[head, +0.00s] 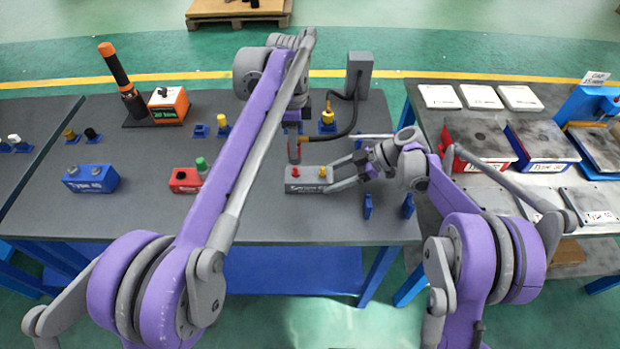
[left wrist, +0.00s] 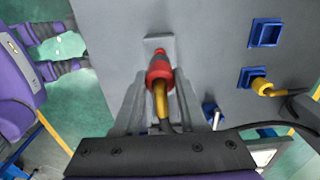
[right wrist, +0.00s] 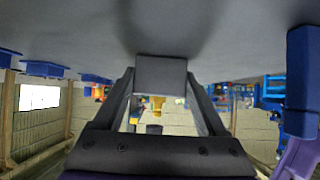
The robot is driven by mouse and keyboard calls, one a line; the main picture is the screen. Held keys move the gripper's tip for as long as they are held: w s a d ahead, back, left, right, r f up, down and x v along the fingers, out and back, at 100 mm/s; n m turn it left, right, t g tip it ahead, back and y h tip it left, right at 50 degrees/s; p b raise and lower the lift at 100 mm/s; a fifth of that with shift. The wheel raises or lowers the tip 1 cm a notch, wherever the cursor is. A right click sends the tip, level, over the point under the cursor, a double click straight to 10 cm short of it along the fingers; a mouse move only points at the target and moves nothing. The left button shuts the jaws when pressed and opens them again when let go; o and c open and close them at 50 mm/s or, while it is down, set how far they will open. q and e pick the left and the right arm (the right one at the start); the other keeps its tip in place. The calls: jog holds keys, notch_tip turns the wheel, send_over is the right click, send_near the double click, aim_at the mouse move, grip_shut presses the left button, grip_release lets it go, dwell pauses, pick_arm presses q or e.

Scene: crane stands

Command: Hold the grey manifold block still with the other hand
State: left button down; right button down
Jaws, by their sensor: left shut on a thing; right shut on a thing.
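The grey manifold block (head: 307,186) lies on the dark table, with a red port (head: 295,172) and a yellow port (head: 322,171) on top. My right gripper (head: 332,182) is shut on its right end. In the right wrist view the block (right wrist: 160,76) shows between the two fingers (right wrist: 160,92). My left gripper (head: 295,158) is above the block's left part, pointing down. In the left wrist view it is shut on an orange-yellow hose end (left wrist: 160,100) in line with the red port (left wrist: 158,70). Whether they touch is hidden.
A black hose (head: 352,118) runs close behind the block from the grey post (head: 359,75). A yellow fitting in a blue holder (head: 327,121) stands there. A red block (head: 185,180) is to the left and small blue stands (head: 367,206) to the right.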

grip_release()
jog(key=v, duration=1.1)
jog(key=shift+d+r, duration=0.25)
jog(key=shift+d, duration=0.05)
pick_arm(q)
jog(key=shift+r+p, duration=0.35)
jog(key=shift+r, duration=0.05)
notch_tip(320, 180, up, 3)
jog(key=p, duration=0.3)
jog(key=shift+r, duration=0.15)
pick_arm(e)
jog(key=r, duration=0.4)
jog(key=shift+w+d+r, duration=0.1)
jog(key=shift+w, duration=0.1)
